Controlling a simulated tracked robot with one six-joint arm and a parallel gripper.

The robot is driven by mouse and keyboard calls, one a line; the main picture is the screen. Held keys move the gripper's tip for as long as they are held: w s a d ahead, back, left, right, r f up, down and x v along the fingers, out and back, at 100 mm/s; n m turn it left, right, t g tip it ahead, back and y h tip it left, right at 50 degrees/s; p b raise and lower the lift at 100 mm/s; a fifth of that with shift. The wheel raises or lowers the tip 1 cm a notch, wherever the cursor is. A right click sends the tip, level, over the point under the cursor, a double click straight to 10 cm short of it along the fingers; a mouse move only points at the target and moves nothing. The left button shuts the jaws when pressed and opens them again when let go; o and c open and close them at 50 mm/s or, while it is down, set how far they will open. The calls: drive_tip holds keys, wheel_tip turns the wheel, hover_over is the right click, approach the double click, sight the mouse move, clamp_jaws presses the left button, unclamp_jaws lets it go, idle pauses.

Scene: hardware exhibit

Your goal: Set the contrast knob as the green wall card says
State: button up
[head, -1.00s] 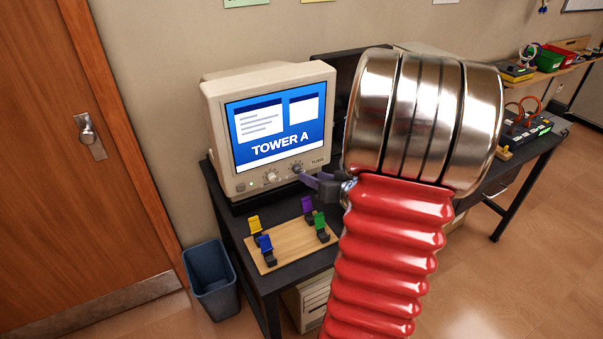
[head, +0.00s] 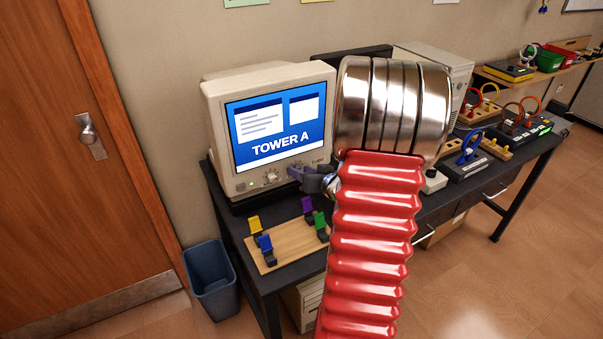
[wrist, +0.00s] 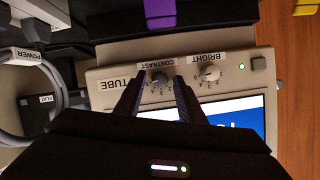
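The beige monitor (head: 216,130) stands on the dark desk, its blue screen reading TOWER A. My gripper (wrist: 157,84) is open, with a fingertip on either side of this knob and visible gaps between. I cannot tell whether the fingers reach around it. In the head view my gripper (head: 300,177) hides the contrast knob. A green card (head: 246,2) on the wall is cut off by the top edge, its writing out of view.
The pale bright knob (wrist: 209,73) sits beside the contrast knob. A wooden board (head: 285,250) with several coloured clips lies before the monitor. A grey cable (wrist: 45,65) labelled POWER is to the left in the wrist view. A blue bin (head: 212,280) stands on the floor.

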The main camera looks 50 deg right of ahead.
clamp_jaws()
drive_tip(key=shift+a, duration=0.1)
drive_tip(key=shift+n+h, duration=0.3)
drive_tip(key=shift+n, duration=0.1)
drive_tip(key=shift+w+a+f+n+h, duration=0.1)
drive_tip(key=shift+a+n+h, duration=0.1)
drive_tip(key=shift+n+h, duration=1.2)
drive_tip(key=shift+w+a+f+n+h, duration=0.15)
drive_tip(key=shift+n+h, duration=0.6)
drive_tip(key=shift+n, duration=1.4)
drive_tip(key=shift+s+a+f+n+h, duration=0.1)
drive_tip(key=shift+a+n+h, duration=0.15)
drive_tip(key=shift+n+h, duration=1.15)
drive_tip(key=shift+w+n+y, duration=0.1)
drive_tip(key=shift+n+y, duration=0.25)
drive_tip(key=shift+n, duration=0.1)
drive_tip(key=shift+o, duration=0.6)
unclamp_jaws()
drive_tip(key=shift+d, duration=0.1)
